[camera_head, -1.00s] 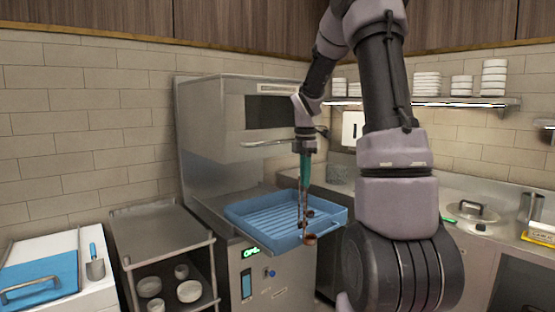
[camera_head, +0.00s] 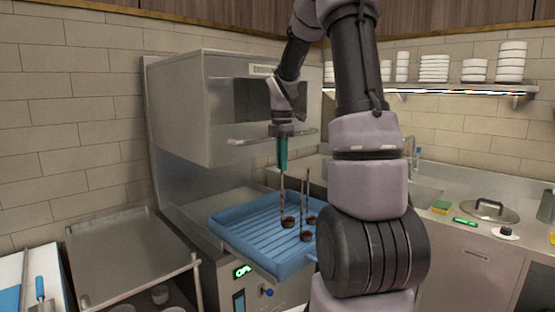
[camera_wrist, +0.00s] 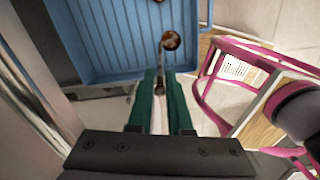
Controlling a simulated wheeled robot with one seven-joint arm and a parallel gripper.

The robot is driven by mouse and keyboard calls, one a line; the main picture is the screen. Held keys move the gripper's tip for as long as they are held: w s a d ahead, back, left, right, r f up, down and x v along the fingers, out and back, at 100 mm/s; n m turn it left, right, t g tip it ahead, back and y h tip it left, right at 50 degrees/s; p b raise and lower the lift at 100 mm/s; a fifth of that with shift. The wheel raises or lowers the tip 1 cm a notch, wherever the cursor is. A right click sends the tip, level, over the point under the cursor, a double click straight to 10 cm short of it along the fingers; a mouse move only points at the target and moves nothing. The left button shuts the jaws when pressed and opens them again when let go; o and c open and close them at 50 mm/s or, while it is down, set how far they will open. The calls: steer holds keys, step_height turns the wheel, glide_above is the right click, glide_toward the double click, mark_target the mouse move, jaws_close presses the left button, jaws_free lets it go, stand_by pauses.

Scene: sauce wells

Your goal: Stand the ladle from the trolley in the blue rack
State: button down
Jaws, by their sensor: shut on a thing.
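The blue rack (camera_head: 262,256), a shallow ribbed tray, sits in front of the steel machine in the head view; its ribs also fill the upper left of the wrist view (camera_wrist: 110,30). My gripper (camera_head: 282,165), with teal fingers, points down above the rack and is shut on a ladle (camera_head: 283,200) by its handle. The ladle hangs upright, its dark bowl low over the rack; I cannot tell whether it touches. The bowl also shows beyond the fingertips in the wrist view (camera_wrist: 171,40). Two similar ladles (camera_head: 304,205) show upright just to the right.
The hooded steel machine (camera_head: 195,110) stands behind the rack. A steel trolley (camera_head: 125,250) with bowls below is at left. A counter with a pot lid (camera_head: 490,210) is at right. Pink-railed furniture (camera_wrist: 240,50) lies beside the rack in the wrist view.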

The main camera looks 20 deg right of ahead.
steer(key=shift+f, duration=5.4)
steer(key=shift+c, duration=1)
jaws_free()
steer(key=shift+r, duration=0.1)
steer(key=shift+r, duration=3.45)
